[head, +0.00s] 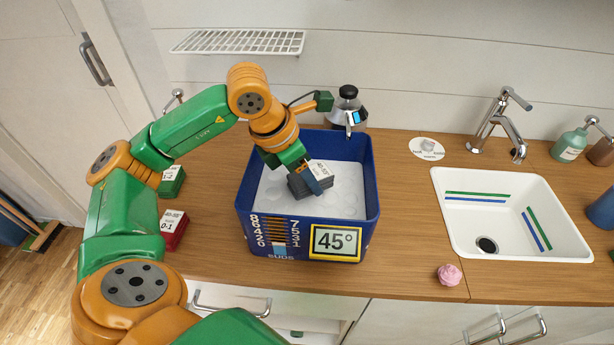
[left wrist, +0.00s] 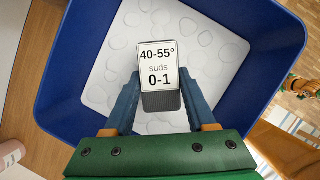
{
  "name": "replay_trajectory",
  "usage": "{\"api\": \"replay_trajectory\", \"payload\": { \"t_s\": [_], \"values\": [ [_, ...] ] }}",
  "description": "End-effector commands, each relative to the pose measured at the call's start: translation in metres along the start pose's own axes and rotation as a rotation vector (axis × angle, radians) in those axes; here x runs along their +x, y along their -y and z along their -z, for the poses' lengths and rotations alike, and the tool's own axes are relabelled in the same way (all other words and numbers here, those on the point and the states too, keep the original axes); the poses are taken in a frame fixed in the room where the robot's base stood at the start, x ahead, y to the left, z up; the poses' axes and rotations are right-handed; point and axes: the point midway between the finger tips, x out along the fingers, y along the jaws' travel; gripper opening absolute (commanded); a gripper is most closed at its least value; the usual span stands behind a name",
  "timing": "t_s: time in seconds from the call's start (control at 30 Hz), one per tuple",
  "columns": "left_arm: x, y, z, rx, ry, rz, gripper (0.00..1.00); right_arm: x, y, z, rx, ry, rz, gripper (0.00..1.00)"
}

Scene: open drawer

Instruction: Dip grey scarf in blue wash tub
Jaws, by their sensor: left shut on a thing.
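The grey scarf (head: 300,187) is a small folded dark grey bundle with a white tag. In the left wrist view its tag (left wrist: 158,65) reads 40-55°, suds 0-1. My left gripper (head: 312,176) is shut on the scarf, over the inside of the blue wash tub (head: 285,228). In the left wrist view, the blue fingers of my left gripper (left wrist: 158,95) flank the scarf. The tub holds white, bubbly suds; its front shows a 45° sign and a suds scale. I cannot tell whether the scarf touches the suds. My right gripper is not in view.
A red tagged bundle (head: 173,232) and a green tagged bundle (head: 171,182) lie left of the tub. A kettle (head: 346,110) stands behind it. A white sink (head: 497,238) is at right, with a pink item (head: 449,275) near the counter's front edge.

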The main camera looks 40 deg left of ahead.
Motion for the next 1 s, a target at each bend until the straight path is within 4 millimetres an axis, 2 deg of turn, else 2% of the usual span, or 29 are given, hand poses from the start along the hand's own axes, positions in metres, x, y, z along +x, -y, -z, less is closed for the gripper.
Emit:
{"api": "replay_trajectory", "payload": {
  "t_s": [0.03, 0.3, 0.43, 0.53, 1.0],
  "values": [
    [-0.021, 0.000, -0.009, 0.000, 0.001, 0.000, 0.00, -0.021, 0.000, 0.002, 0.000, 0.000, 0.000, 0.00],
    [-0.077, 0.000, -0.032, 0.000, 0.001, 0.000, 0.00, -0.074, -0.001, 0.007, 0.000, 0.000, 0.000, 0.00],
    [-0.098, 0.000, -0.041, 0.000, 0.001, 0.001, 0.00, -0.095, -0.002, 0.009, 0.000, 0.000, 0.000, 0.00],
    [-0.103, 0.000, -0.043, 0.000, 0.000, 0.001, 0.00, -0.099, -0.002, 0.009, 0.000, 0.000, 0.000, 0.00],
    [-0.099, 0.000, -0.041, 0.000, 0.000, 0.000, 0.00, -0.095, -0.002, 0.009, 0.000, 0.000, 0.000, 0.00]
  ]
}}
